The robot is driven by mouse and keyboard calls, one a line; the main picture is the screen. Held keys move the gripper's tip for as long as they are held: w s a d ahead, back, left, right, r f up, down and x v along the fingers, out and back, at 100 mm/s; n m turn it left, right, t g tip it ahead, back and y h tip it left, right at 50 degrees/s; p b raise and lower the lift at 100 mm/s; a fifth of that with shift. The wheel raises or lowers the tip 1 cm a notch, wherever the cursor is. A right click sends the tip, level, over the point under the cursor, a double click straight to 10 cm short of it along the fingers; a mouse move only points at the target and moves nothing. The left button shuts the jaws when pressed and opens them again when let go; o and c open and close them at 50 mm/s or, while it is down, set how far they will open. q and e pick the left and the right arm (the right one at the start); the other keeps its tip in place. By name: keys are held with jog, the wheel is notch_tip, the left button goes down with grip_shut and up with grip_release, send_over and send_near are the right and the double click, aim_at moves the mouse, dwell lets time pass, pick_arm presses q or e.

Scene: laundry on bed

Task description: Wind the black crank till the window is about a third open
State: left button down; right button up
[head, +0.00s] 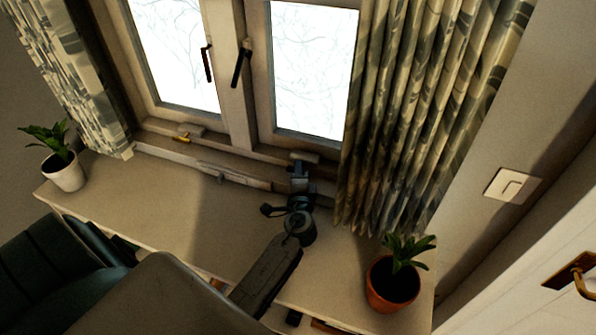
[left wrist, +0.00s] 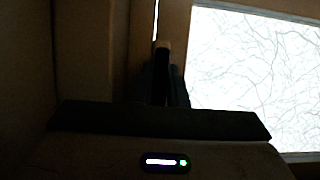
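The two-sash window (head: 250,125) stands behind the sill; both sashes look shut or nearly so. The black crank (head: 297,162) is at the foot of the right sash, mostly hidden by my left gripper (head: 299,182). In the left wrist view my left gripper (left wrist: 164,88) has its fingers close together around a dark upright piece with a pale tip, seemingly the crank; the view is dim. A brass-coloured crank (head: 182,138) sits under the left sash. My right gripper is not in view.
A white-potted plant (head: 65,171) stands at the sill's left end, a terracotta-potted plant (head: 391,287) at its right end, close to my left arm. A curtain (head: 420,120) hangs just right of the gripper. A green chair (head: 50,270) is at lower left.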

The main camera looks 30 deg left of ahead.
pick_arm(q)
jog(key=shift+n, duration=0.3)
